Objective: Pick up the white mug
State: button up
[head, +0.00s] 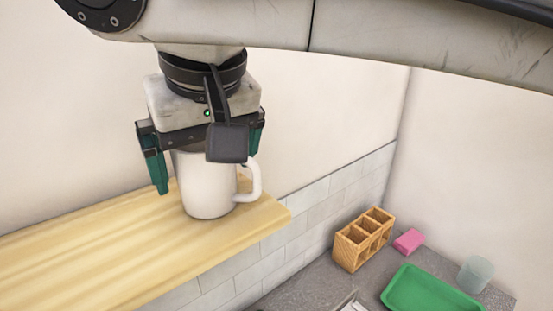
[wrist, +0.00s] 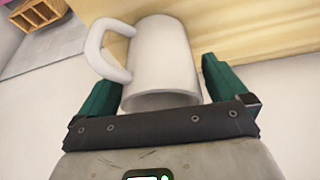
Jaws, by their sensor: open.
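The white mug (head: 207,190) stands upright on the wooden shelf (head: 90,250), near the shelf's right end. Its handle points right in the head view. My gripper (head: 205,180) is directly above the mug, pointing down, with its green fingers open on either side of it. In the wrist view the mug (wrist: 162,62) lies between the two open fingers of my gripper (wrist: 160,80), with its handle at the left, close to the left finger. I cannot tell whether either finger touches the mug. The mug's rim is partly hidden by my gripper in the head view.
Below the shelf at the right is a grey counter (head: 315,287). It carries a wooden compartment holder (head: 364,240), a pink block (head: 408,241), a green tray (head: 432,291) and a translucent cup (head: 476,273). The wall is close behind the shelf. The shelf's left part is clear.

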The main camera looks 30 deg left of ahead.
jog(key=shift+f, duration=0.2)
jog(key=c, duration=1.1)
jog(key=shift+c, duration=0.5)
jog(key=shift+r, duration=0.15)
